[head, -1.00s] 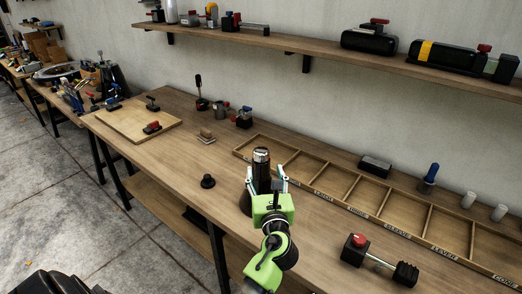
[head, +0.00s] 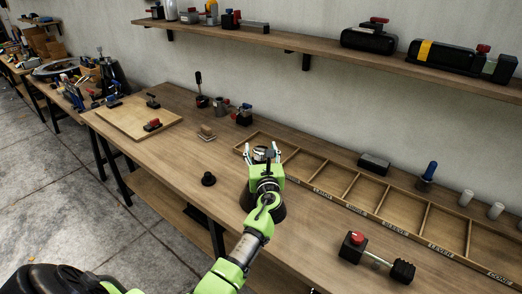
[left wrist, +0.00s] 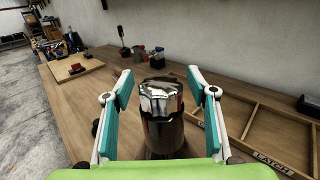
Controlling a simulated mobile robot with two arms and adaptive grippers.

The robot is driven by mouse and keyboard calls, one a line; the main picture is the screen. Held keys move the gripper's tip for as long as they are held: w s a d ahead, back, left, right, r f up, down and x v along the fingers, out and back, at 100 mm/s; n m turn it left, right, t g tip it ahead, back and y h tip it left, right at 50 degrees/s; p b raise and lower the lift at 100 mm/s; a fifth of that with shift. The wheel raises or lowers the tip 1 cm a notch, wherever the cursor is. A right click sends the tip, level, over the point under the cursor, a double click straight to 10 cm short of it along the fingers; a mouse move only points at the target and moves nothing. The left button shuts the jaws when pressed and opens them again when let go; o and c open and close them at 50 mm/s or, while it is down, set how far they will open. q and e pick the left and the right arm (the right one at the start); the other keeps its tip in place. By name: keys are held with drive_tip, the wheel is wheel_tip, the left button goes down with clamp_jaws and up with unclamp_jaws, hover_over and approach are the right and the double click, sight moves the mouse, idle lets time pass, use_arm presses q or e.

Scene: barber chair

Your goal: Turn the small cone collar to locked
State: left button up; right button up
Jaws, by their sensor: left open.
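A dark cone-shaped body (head: 279,209) stands on the workbench, mostly hidden behind my left gripper in the head view. Its shiny metal collar (left wrist: 161,97) shows upright in the left wrist view, centred between the fingers. The collar's top also shows in the head view (head: 262,154). My left gripper (head: 262,151) is open, with one teal-padded finger on each side of the collar. In the left wrist view a gap shows between each pad and the metal. I cannot read any lock mark on the collar. My right gripper is out of view.
A wooden divided tray (head: 333,180) with labelled compartments lies just right of the gripper. A small black knob (head: 208,179) stands to the left. A red-topped black block with a rod (head: 354,243) is at front right. The bench's left middle is fairly clear.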

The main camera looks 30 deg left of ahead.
use_arm(q)
drive_tip(key=c, duration=1.1)
